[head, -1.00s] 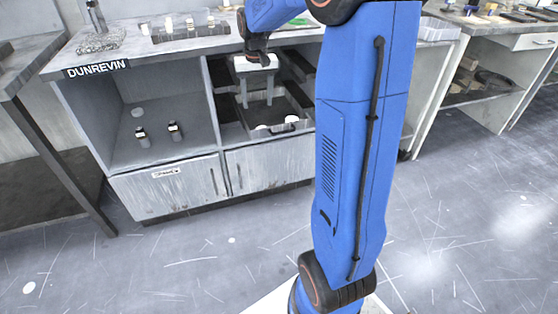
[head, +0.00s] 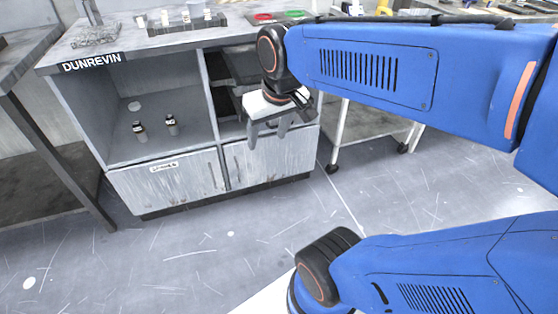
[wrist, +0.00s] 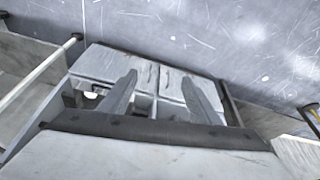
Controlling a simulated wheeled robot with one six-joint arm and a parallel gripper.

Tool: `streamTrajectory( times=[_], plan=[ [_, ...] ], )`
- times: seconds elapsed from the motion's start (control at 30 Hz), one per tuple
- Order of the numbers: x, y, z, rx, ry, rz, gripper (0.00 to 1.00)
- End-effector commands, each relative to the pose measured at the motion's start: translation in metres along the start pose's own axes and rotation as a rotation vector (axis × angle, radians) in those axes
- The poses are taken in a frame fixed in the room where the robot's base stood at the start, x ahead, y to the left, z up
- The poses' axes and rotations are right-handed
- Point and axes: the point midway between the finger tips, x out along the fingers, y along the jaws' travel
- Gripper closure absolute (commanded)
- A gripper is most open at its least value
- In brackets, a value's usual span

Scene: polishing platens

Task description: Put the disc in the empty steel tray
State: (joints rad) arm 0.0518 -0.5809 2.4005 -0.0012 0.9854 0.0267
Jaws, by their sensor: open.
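My gripper (head: 268,143) is open, its two fingers apart with nothing held between them. It hangs in front of the cabinet's right-hand compartment, level with the top of the lower doors. In the wrist view my gripper (wrist: 160,88) shows both fingers over the pale cabinet front. A small white object (wrist: 91,95) lies left of the fingers in that view; I cannot tell whether it is the disc. A flat, pale round piece (head: 135,106) lies at the back of the left compartment. I cannot clearly make out the empty steel tray; my arm hides much of the right compartment.
Two small bottles (head: 139,131) (head: 171,124) stand in the left compartment. A wheeled stand (head: 340,130) is right of the cabinet. The floor ahead is clear.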

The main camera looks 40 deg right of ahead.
Motion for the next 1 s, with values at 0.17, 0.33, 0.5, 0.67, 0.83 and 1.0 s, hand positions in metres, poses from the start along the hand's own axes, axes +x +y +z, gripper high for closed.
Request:
streamTrajectory(
  times=[0.17,0.33,0.5,0.67,0.83,1.0],
  plan=[
    [-0.001,-0.007,0.044,-0.045,0.047,-0.012,0.43],
    [0.001,-0.009,0.069,-0.070,0.071,-0.019,0.43],
    [0.003,-0.010,0.076,-0.078,0.078,-0.021,0.43],
    [0.003,-0.010,0.076,-0.078,0.077,-0.021,0.43],
    [0.003,-0.010,0.076,-0.078,0.077,-0.021,0.43],
    [0.003,-0.010,0.076,-0.078,0.077,-0.021,0.43]
  ],
)
